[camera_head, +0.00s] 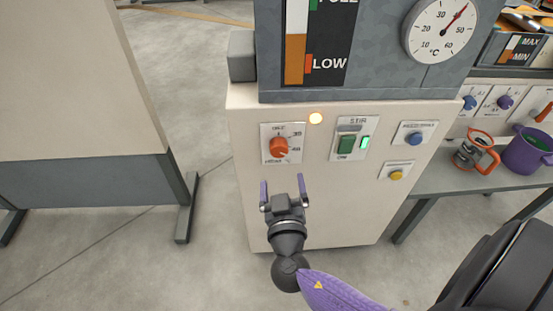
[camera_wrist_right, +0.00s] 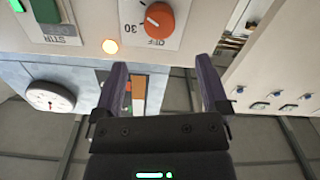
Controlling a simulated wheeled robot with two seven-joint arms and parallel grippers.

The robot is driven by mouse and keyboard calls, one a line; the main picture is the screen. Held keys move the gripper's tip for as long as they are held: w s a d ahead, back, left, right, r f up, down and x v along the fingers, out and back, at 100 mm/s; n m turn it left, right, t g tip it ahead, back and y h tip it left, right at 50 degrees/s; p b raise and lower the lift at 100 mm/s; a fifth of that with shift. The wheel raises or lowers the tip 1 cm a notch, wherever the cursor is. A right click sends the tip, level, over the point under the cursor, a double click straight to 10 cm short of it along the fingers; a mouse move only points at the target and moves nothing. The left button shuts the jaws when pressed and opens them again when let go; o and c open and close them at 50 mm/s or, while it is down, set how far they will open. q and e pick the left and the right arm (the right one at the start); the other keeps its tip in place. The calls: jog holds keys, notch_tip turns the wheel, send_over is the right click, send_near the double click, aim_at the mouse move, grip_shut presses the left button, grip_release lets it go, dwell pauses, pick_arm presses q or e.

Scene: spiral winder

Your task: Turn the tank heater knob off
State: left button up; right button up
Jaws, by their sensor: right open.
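The orange heater knob (camera_head: 278,147) sits on a white plate on the front of the beige cabinet, with OFF at its top and numbers to its right. It also shows in the right wrist view (camera_wrist_right: 159,18), where its pale mark seems turned towards the 30 side, not OFF. A small lamp (camera_head: 315,118) above and right of the plate glows orange. My right gripper (camera_head: 283,181) is open and empty, just below the knob in the head view, its two purple fingers apart and not touching it. My left gripper is not in view.
A green STIR switch (camera_head: 346,144), a blue button (camera_head: 414,138) and a yellow button (camera_head: 396,175) are right of the knob. Above are a level gauge and a temperature dial (camera_head: 440,30). A side table (camera_head: 440,181) holds a purple pot (camera_head: 527,155).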

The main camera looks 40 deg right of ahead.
aim_at(279, 152)
jog(key=b+x, duration=0.1)
jog(key=x, duration=0.8)
jog(key=shift+w, duration=0.2)
jog(key=shift+w+d+r, duration=0.1)
jog(key=shift+w+d, duration=0.1)
